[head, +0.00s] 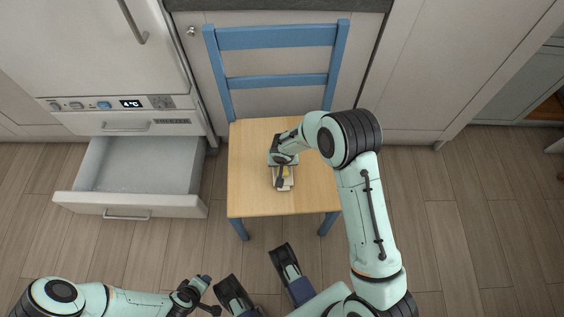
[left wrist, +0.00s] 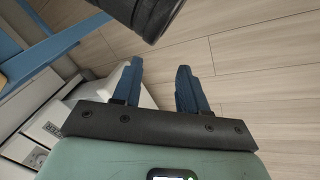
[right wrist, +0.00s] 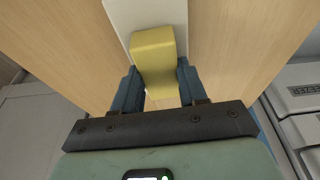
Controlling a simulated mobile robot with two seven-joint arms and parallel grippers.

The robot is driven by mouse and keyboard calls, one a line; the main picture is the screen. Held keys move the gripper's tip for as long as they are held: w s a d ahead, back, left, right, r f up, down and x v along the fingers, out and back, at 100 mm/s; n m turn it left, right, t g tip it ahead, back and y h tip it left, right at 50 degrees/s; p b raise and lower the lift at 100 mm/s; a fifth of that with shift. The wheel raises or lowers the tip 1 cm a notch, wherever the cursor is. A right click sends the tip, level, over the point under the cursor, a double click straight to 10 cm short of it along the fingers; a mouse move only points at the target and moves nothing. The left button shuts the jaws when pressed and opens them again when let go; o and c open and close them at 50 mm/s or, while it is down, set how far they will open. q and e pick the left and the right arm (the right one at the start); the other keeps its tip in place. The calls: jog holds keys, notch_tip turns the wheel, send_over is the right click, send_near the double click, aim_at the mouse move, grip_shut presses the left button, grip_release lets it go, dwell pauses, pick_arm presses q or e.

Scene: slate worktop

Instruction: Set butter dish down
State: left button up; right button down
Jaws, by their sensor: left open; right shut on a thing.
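The butter dish shows in the right wrist view as a yellow block-like part (right wrist: 154,52) on a flat white base (right wrist: 122,14). My right gripper (right wrist: 156,78) is shut with its blue fingers on either side of the yellow part. In the head view the butter dish (head: 286,184) is at the middle of the wooden chair seat (head: 250,190), partly hidden by my right gripper (head: 281,172). I cannot tell whether its base touches the seat. My left gripper (head: 212,293) is open and empty, low over the floor; its spread fingers show in the left wrist view (left wrist: 158,80).
The blue chair back (head: 278,38) rises behind the seat, against pale cabinets. An open, empty freezer drawer (head: 130,207) juts out left of the chair. The seat around the dish is bare. The wooden floor at right is clear.

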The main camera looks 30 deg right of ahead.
jog(key=shift+f, duration=0.1)
jog(key=c, duration=0.6)
grip_release()
pick_arm(q)
jog(key=shift+s+a+f, duration=0.1)
jog(key=shift+f, duration=0.15)
jog(key=shift+g+h, duration=0.4)
jog(key=shift+g, duration=0.3)
jog(key=s+d+r+p, duration=0.1)
jog(key=s, duration=0.1)
jog(key=s+d+r+p, duration=0.1)
jog(key=s+r, duration=0.1)
jog(key=shift+s+d+r+p, duration=0.1)
jog(key=shift+d+r+p, duration=0.15)
jog(key=shift+p, duration=0.1)
pick_arm(e)
jog(key=v, duration=1.2)
pick_arm(q)
jog(key=shift+a, duration=0.1)
